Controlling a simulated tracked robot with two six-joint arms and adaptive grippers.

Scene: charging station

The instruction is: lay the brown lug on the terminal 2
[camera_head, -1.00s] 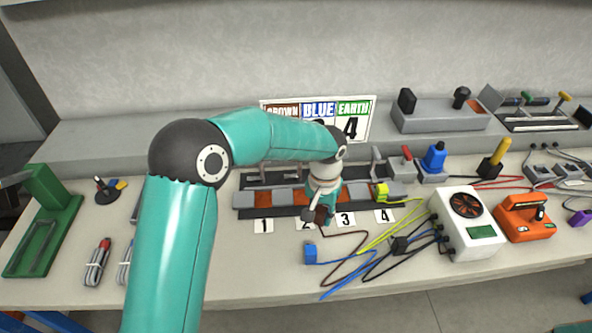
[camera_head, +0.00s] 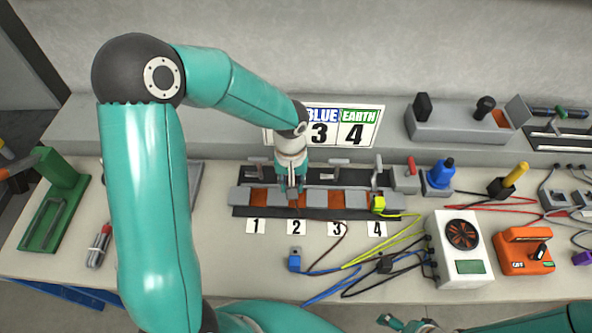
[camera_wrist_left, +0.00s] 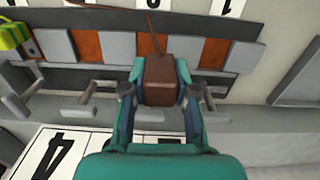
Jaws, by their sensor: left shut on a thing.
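My left gripper (camera_head: 292,194) is over terminal 2 (camera_head: 297,210) of the terminal block, pointing down. It is shut on the brown lug (camera_wrist_left: 158,80), which sits between both fingers in the left wrist view, its brown wire trailing toward the number cards. The lug lines up with the orange pad of terminal 2 (camera_wrist_left: 149,20); I cannot tell whether it touches. In the head view the gripper mostly hides it. My right gripper (camera_head: 405,324) shows only partly at the bottom edge, its jaw state unclear.
The yellow-green lug (camera_head: 378,203) sits on terminal 4. The blue lug (camera_head: 295,261) lies on the bench in front. Orange pads of terminal 1 (camera_head: 258,199) and terminal 3 (camera_head: 337,200) are bare. Metal clamp levers stand behind the block. A white charger box (camera_head: 459,250) is to the right.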

